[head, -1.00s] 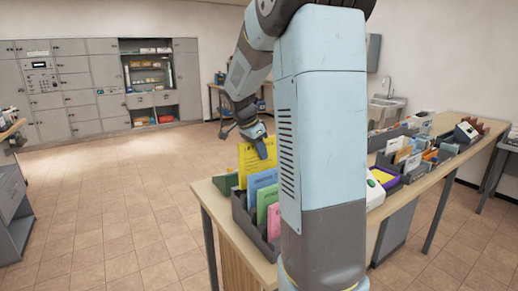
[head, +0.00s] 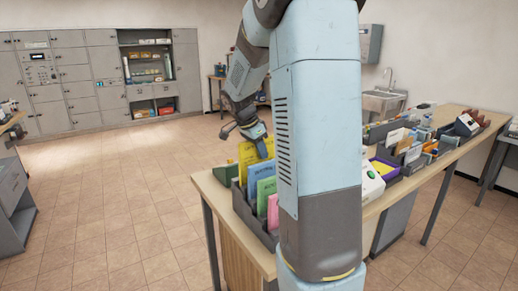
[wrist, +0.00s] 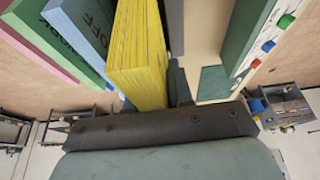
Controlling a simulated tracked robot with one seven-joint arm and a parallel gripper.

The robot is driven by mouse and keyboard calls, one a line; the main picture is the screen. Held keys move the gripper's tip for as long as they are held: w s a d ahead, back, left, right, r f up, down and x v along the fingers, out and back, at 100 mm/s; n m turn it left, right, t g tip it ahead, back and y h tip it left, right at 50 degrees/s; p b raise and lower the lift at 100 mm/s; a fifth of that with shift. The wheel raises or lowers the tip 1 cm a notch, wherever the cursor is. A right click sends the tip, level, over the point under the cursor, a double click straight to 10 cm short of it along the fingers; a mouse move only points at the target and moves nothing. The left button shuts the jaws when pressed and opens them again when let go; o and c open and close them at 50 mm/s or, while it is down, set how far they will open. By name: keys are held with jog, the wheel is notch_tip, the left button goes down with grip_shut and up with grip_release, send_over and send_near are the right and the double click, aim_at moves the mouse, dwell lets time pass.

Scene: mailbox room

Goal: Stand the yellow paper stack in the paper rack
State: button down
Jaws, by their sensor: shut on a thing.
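The yellow paper stack (head: 247,158) is upright at the back end of the dark grey paper rack (head: 239,203), behind the blue stack (head: 260,174). Its lower part is hidden in the head view, so I cannot tell whether it touches the rack's floor. My gripper (head: 264,147) is shut on the stack's upper part. In the wrist view the yellow stack (wrist: 138,55) shows its layered edge, with the blue stack (wrist: 85,25) to its left.
Green (head: 265,191) and pink (head: 273,211) stacks stand in the rack's nearer slots. A green box (head: 222,174) lies beside the rack on the wooden table (head: 208,185). More trays and organisers fill the table to the right. The tiled floor at left is clear.

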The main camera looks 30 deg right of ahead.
jog(key=shift+f, duration=1.75)
jog(key=c, duration=0.9)
grip_release()
jog(key=shift+r, duration=3.5)
jog(key=s+a+r+n+t+y, duration=0.1)
jog(key=s+a+n, duration=0.5)
jog(key=s, duration=0.2)
jog(key=s+a+r+n+t+y, duration=0.2)
jog(key=s+a+n, duration=0.3)
jog(key=s+a, duration=0.2)
jog(key=s+a+r+n+t+y, duration=0.1)
jog(key=s+a+r+n+t, duration=0.1)
jog(key=s+a+n, duration=0.4)
jog(key=shift+s+a+r+n, duration=0.1)
jog(key=shift+s+n, duration=0.05)
jog(key=shift+s, duration=1)
jog(key=shift+s+a+r+n, duration=0.1)
jog(key=shift+s+n, duration=0.05)
jog(key=shift+s, duration=1)
